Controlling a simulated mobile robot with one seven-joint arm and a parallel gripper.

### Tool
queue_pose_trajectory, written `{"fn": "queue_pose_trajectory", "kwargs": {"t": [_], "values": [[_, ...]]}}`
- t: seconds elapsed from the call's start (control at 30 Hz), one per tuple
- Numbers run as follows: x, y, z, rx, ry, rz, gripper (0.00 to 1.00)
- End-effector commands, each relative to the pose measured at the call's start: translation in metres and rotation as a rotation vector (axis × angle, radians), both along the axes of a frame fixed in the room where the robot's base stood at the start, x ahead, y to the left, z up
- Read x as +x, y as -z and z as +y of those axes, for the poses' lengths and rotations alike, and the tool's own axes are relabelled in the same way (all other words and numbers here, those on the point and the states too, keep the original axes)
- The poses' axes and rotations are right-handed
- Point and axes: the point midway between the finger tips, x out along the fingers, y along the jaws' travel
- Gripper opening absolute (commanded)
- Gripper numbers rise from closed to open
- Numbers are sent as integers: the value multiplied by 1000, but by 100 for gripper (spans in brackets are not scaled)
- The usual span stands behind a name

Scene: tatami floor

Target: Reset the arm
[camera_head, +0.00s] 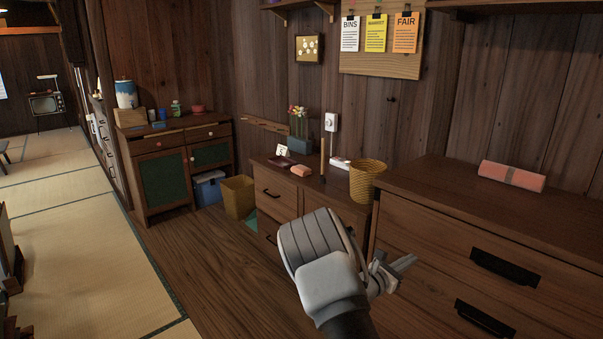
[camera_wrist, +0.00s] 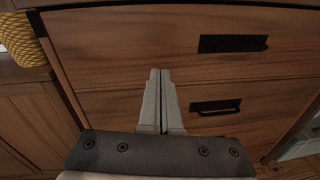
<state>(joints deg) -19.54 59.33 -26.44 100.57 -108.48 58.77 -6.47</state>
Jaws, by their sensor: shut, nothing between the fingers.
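My gripper (camera_head: 405,265) is at the lower middle of the head view, in front of the large wooden drawer chest (camera_head: 530,232) on the right. Its fingers point right, toward the chest's front. In the wrist view, my gripper (camera_wrist: 160,74) shows its two pale fingers side by side and shut, with nothing between them. Behind them is the chest's front (camera_wrist: 125,60) with black handles. I cannot tell the exact gap between the fingertips and the drawers.
A low cabinet (camera_head: 275,191) holds a yellow woven basket (camera_head: 367,181), a flower vase (camera_head: 299,124) and small items. A yellow bin (camera_head: 238,197) and blue box (camera_head: 208,190) stand on the floor. Tatami (camera_head: 70,240) at left is mostly clear.

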Motion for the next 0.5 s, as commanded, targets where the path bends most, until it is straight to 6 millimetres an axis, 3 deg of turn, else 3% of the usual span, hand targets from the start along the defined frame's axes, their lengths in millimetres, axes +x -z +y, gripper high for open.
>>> {"fn": "queue_pose_trajectory", "kwargs": {"t": [0.03, 0.2, 0.5], "values": [[-10, -15, -6, 47, 48, -43, 0], [-55, -53, -20, 244, 237, -190, 0], [-138, -98, -17, 601, 529, -431, 0]]}}
